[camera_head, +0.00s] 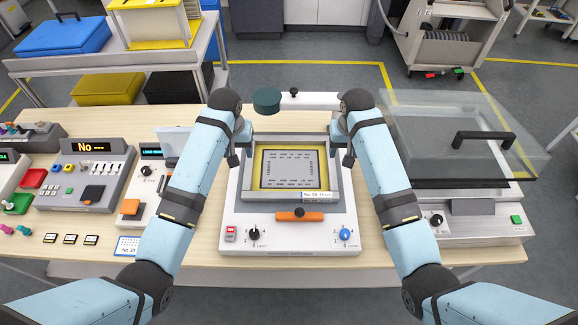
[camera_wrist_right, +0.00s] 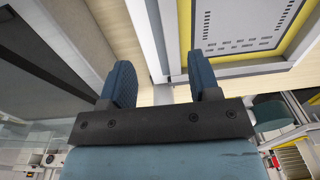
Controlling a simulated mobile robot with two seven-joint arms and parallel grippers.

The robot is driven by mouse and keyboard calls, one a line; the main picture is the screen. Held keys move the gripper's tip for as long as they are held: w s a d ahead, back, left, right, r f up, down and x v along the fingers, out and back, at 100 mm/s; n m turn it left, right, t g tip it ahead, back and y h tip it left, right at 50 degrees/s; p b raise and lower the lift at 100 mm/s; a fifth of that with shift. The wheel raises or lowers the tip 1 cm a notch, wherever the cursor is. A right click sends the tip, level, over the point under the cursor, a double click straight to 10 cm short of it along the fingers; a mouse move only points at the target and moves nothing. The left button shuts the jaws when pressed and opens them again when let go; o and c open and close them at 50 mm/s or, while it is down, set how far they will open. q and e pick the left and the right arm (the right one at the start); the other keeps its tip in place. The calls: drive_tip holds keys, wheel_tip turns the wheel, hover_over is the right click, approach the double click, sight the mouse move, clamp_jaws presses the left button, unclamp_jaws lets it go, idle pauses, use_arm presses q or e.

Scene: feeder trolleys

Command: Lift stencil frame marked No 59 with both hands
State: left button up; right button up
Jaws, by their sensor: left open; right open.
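The stencil frame (camera_head: 331,181) has a grey rim, a yellow inner border and a grey sheet with rows of small slots. It lies flat in the white printer unit (camera_head: 270,219) at the middle of the table. Its front label (camera_head: 317,195) is small and seems to read No 59. My left gripper (camera_head: 236,157) is open at the frame's left side. My right gripper (camera_head: 346,155) is open at its right side. In the right wrist view, the open fingers (camera_wrist_right: 163,85) are near the frame's grey rim (camera_wrist_right: 173,38); contact cannot be told.
An orange handle (camera_head: 299,216) and knobs are on the printer's front. A machine with a clear raised lid (camera_head: 450,130) stands close on the right. Control boxes (camera_head: 82,180) crowd the left. A dark green round object (camera_head: 266,101) is behind the frame.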

sight(249, 164)
use_arm(q)
drive_tip(key=w+r, duration=0.1)
drive_tip(key=w+d+r, duration=0.1)
drive_tip(key=w+r, duration=0.1)
drive_tip(key=w, duration=0.1)
drive_tip(key=shift+d, duration=0.25)
use_arm(e)
drive_tip(key=w+r, duration=0.1)
drive_tip(key=w+a+r, duration=0.1)
drive_tip(key=w+r, duration=0.1)
drive_tip(key=w, duration=0.1)
drive_tip(key=shift+a, duration=0.35)
use_arm(q)
drive_tip(key=shift+s, duration=0.1)
use_arm(e)
drive_tip(key=shift+s, duration=0.1)
use_arm(q)
wheel_tip(249, 164, down, 14)
drive_tip(key=shift+r, duration=0.1)
use_arm(e)
wheel_tip(249, 164, down, 14)
drive_tip(key=shift+r, duration=0.1)
use_arm(q)
drive_tip(key=shift+c, duration=0.2)
use_arm(e)
drive_tip(key=shift+c, duration=0.2)
use_arm(q)
clamp_jaws()
use_arm(e)
clamp_jaws()
